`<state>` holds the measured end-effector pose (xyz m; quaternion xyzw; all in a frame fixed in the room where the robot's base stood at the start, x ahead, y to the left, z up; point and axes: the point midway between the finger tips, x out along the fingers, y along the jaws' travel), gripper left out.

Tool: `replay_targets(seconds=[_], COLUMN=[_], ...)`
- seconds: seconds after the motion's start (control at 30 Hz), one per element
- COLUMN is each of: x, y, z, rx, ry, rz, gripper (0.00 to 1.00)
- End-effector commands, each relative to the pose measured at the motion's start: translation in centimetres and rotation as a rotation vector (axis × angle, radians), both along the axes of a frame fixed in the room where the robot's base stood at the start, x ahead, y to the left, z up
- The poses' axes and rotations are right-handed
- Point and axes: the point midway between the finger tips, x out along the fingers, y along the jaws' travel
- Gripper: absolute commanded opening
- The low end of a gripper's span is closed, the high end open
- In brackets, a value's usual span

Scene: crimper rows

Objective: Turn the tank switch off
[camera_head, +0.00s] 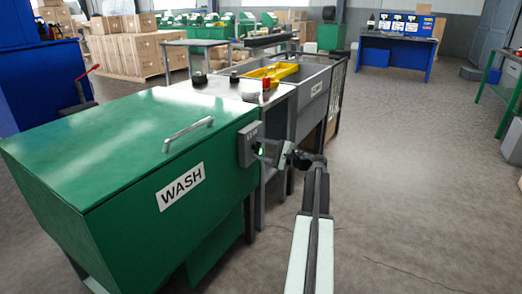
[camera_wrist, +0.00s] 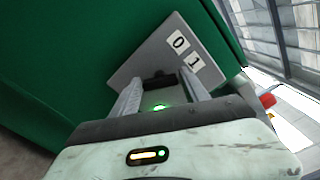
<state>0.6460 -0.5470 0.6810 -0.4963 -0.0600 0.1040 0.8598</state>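The green WASH tank (camera_head: 130,150) stands at the left with a closed lid and a handle on top. A grey switch box (camera_head: 246,146) is fixed to its right end; it also shows in the wrist view (camera_wrist: 150,55), with 0 and 1 on white labels. A dark switch knob (camera_wrist: 160,77) on the box lies between my fingertips; its exact setting is hard to tell. My gripper (camera_wrist: 160,83) is open, its two fingers spread on either side of the knob. In the head view my gripper (camera_head: 266,150) is right at the box. A green light glows between the fingers.
Behind the tank runs a grey bench with a yellow tray (camera_head: 272,72) and a red-topped item (camera_head: 266,84). A blue desk (camera_head: 398,52) stands farther back. A green-framed table (camera_head: 506,82) is at the right. The floor between is clear.

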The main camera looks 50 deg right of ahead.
Motion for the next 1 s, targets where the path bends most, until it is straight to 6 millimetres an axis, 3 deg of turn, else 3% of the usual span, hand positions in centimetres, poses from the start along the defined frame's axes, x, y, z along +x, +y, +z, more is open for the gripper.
replay_targets(seconds=[0.03,0.13,0.17,0.57,1.0], x=[-0.01,-0.02,-0.02,-0.04,-0.05], y=[0.0,0.0,0.0,0.03,0.07], z=[0.0,-0.01,-0.01,-0.05,-0.14], rx=[0.0,0.0,0.0,-0.09,-0.457], ry=[0.0,0.0,0.0,-0.021,-0.111], rz=[0.0,0.0,0.0,0.001,0.002], gripper=[0.36,0.08,0.07,0.07,0.07])
